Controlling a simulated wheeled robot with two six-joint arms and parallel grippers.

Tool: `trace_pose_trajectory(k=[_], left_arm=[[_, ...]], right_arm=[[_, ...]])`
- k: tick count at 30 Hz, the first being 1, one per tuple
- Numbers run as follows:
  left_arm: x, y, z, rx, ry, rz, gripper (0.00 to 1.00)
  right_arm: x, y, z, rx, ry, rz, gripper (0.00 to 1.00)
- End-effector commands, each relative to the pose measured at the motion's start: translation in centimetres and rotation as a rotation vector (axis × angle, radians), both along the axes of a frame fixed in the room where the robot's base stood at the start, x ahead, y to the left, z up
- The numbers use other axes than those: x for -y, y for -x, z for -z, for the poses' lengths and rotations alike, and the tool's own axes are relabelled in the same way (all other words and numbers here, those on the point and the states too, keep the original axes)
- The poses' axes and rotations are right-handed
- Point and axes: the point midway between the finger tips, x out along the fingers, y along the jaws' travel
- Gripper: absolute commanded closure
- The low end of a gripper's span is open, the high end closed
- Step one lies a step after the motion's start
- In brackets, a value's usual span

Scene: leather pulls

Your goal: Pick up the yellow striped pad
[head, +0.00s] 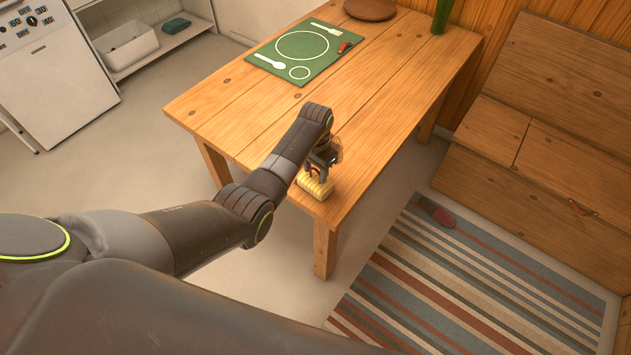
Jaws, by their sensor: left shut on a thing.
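The yellow striped pad (316,187) is at the near corner of the wooden table (377,117) in the head view. My left gripper (317,175) reaches down over it from above and is shut on it. The fingers cover part of the pad's top. I cannot tell whether the pad rests on the tabletop or is slightly lifted. My right gripper is not in view.
A green placemat (303,51) with printed cutlery and a small red-orange item (345,46) lie at the table's far end. A round brown board (370,8) and a green vase (442,14) stand behind. A wooden bench (545,150) and striped rug (470,285) are at right.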

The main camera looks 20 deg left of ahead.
Motion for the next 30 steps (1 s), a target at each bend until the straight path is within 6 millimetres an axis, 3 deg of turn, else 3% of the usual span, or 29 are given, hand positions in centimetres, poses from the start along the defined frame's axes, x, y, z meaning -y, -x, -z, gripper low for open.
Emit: trace_pose_trajectory(k=[8, 21, 30], left_arm=[[0.0, -0.1, -1.0, 0.004, 0.001, 0.0, 0.91], [0.0, -0.1, -8.2, 0.005, 0.0, 0.0, 0.91], [0.0, 0.0, -10.1, 0.0, 0.0, 0.0, 0.91]], right_arm=[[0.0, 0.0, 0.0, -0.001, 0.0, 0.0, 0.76], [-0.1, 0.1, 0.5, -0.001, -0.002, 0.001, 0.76], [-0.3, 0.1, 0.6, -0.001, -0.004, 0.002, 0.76]])
